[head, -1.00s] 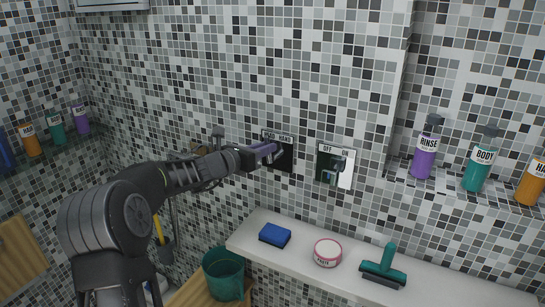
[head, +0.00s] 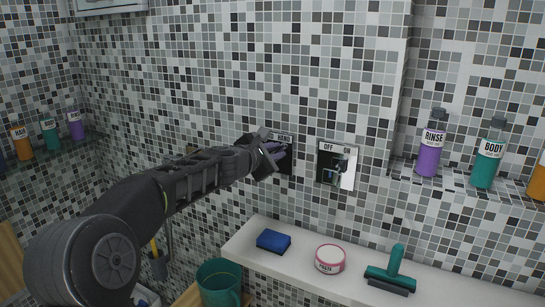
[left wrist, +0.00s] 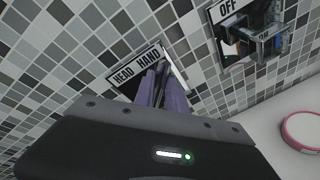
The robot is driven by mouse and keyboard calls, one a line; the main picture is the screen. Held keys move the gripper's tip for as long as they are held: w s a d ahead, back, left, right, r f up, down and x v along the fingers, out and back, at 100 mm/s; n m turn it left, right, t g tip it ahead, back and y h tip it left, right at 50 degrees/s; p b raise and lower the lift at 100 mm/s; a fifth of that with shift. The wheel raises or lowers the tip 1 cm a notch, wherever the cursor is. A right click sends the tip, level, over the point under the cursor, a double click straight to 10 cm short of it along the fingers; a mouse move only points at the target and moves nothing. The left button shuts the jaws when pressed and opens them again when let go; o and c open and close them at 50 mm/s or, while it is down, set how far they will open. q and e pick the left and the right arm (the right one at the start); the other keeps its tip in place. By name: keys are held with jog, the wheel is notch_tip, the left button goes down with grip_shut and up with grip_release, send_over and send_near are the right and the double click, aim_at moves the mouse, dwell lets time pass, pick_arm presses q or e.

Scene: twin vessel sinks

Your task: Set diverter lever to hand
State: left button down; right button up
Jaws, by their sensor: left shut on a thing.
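The diverter is a dark wall plate (head: 287,167) in the head view, partly covered by my left gripper (head: 276,151). In the left wrist view its label (left wrist: 137,64) reads HEAD on the left and HAND on the right. The purple fingers of my left gripper (left wrist: 166,84) are close together in front of the plate, under the HAND end of the label. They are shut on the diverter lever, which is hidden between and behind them. My right gripper is not in view.
A second plate (head: 324,176) with OFF and ON labels and a lever is just right of the diverter. Below, a white ledge (head: 250,240) holds a blue sponge (head: 273,241), a pink-rimmed tin (head: 329,259) and a green squeegee (head: 392,272). Bottles stand on a right shelf.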

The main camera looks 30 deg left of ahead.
pick_arm(q)
jog(key=shift+d+f+m, duration=0.2)
jog(key=shift+m, duration=0.2)
jog(key=shift+y+b, duration=0.3)
jog(key=c, duration=1.4)
grip_release()
jog(key=shift+o, duration=0.2)
jog(key=shift+s, duration=0.15)
jog(key=v, duration=0.7)
jog(key=shift+s, duration=0.25)
jog(key=shift+r, duration=0.1)
